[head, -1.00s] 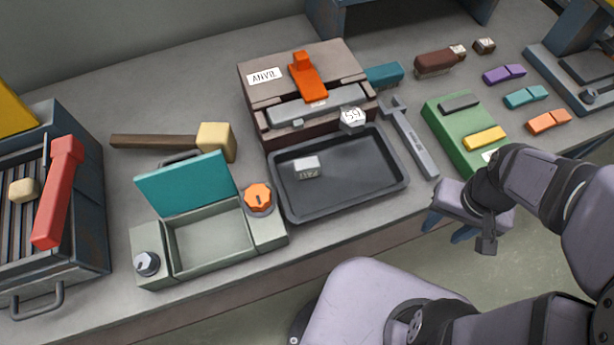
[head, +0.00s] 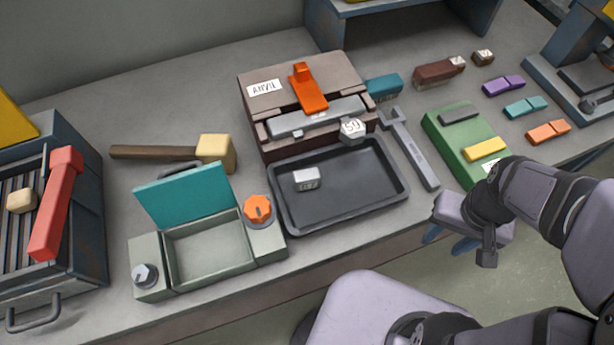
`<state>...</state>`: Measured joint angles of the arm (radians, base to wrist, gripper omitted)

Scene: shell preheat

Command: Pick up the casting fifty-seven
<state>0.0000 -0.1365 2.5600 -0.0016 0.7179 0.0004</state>
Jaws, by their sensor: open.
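A small grey metal block (head: 307,179) with a label too small to read for sure lies in the black tray (head: 285,213), left of its middle. A grey casting marked 59 (head: 352,131) rests at the tray's far edge, by the front of the brown anvil box (head: 262,107). I cannot clearly read fifty-seven on any piece. My gripper (head: 449,241) is open and empty, out past the bench's front edge, right of the tray and apart from it. Its blue fingers point down.
A grey wrench (head: 410,150) lies right of the tray, then a green block holder (head: 455,150). An open toolbox with a teal lid (head: 185,193) stands to the left, before a mallet (head: 212,152). A red-handled grate unit (head: 60,205) stands at far left.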

